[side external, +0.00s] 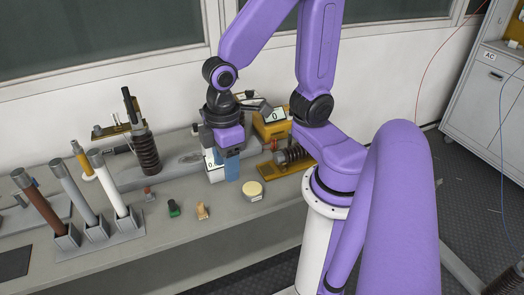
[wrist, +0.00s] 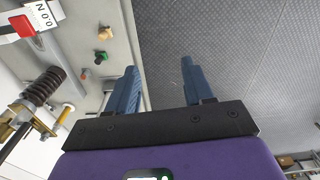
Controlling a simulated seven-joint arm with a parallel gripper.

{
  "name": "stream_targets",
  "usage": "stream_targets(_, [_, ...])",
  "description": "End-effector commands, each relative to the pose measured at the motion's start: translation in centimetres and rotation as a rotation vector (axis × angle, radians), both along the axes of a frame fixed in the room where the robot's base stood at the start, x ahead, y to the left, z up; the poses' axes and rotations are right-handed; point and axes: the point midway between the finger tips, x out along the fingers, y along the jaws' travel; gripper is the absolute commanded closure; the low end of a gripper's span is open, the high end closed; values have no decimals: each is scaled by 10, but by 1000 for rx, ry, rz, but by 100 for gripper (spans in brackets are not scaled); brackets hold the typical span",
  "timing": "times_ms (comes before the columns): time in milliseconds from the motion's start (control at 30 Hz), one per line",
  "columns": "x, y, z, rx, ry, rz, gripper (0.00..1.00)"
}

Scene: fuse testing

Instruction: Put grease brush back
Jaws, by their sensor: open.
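My gripper (side external: 232,168) has blue fingers pointing down over the grey bench, left of a round cream-lidded tin (side external: 252,190). In the wrist view my gripper (wrist: 159,72) is open, with nothing between the fingers. I cannot make out the grease brush for certain. An orange-handled stick (side external: 80,154) stands at the left behind the row of tubes and may be it. A similar orange stick (wrist: 66,112) shows at the left of the wrist view, well apart from my fingers. Its lower end is partly hidden by the tubes in the side view.
Brown (side external: 42,203), grey (side external: 77,193) and white (side external: 107,184) tubes stand tilted in holders at left. A dark ribbed insulator (side external: 144,152) stands behind. Green (side external: 174,208) and tan (side external: 202,211) small pieces sit near the front. The front right bench is mostly clear.

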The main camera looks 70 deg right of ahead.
Motion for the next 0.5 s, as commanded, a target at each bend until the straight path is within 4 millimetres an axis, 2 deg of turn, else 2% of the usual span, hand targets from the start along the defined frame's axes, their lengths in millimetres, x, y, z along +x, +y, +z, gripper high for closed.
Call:
stream_targets(33, [-14,-3,7,5,-4,41,48])
stream_targets(200, [-52,-13,23,7,-5,146,48])
stream_targets(333, [-68,-20,29,6,-4,192,48])
stream_targets(500, [-75,-23,31,3,-3,212,48])
